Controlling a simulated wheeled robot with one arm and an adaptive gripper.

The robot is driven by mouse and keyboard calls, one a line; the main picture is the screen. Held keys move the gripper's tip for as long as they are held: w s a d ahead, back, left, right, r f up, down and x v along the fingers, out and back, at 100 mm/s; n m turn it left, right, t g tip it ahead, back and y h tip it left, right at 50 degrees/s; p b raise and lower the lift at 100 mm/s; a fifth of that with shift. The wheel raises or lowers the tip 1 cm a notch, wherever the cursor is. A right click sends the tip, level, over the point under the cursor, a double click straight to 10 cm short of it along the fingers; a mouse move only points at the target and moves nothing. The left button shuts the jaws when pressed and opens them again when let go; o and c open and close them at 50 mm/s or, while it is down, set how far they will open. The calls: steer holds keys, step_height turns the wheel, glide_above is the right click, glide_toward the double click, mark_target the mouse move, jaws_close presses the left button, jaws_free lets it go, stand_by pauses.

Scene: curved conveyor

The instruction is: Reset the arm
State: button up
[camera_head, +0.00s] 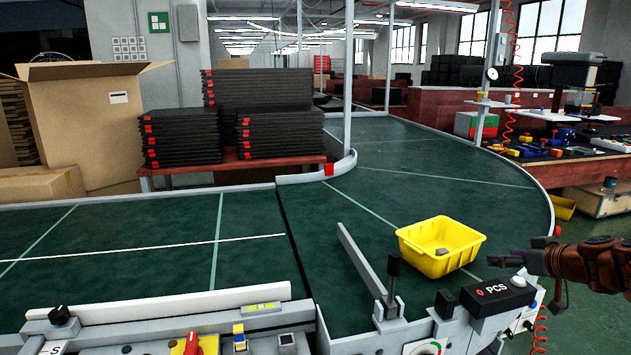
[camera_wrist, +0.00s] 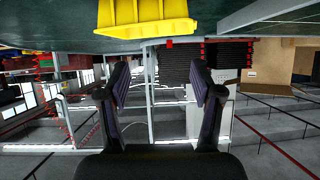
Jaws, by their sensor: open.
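My gripper (camera_head: 507,261) is at the right in the head view, beside the yellow bin and above the PCS counter box, with my brown arm reaching in from the right edge. In the wrist view my gripper (camera_wrist: 160,90) shows two dark fingers spread apart with nothing between them. The yellow bin (camera_head: 428,260) stands upright on the green conveyor (camera_head: 400,175), and a small grey object (camera_head: 441,252) lies inside it. The wrist view is upside down and shows the bin (camera_wrist: 140,28) at its top, apart from the fingers.
The PCS counter box (camera_head: 497,296) and a metal guide bar (camera_head: 360,262) stand at the conveyor's near edge. Stacked black trays (camera_head: 262,95) and an open cardboard box (camera_head: 95,120) are behind at the left. The conveyor's left part is clear.

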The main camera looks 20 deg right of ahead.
steer(key=a+f+n+g+y, duration=0.1)
steer(key=a+g+y, duration=0.15)
steer(key=a, duration=1.25)
steer(key=a+f+n+g+y, duration=0.2)
steer(key=a+g, duration=0.2)
steer(key=a, duration=1.2)
steer(key=s+a+f+g, duration=0.2)
steer(key=s+a+g, duration=0.1)
steer(key=s+a, duration=0.45)
steer(key=s+a+f+m+g+h, duration=0.1)
steer(key=s+f+m+g+h, duration=0.15)
steer(key=s, duration=0.85)
steer(key=s+a+f+m+g+h, duration=0.1)
steer(key=s+f+g+h, duration=0.2)
steer(key=s, duration=0.8)
step_height(320, 180, up, 16)
steer(key=w+t+p, duration=0.1)
steer(key=p, duration=1.4)
steer(key=shift+a+y, duration=0.2)
steer(key=shift+y, duration=0.1)
steer(key=shift+w+f, duration=0.1)
steer(key=shift+c, duration=0.2)
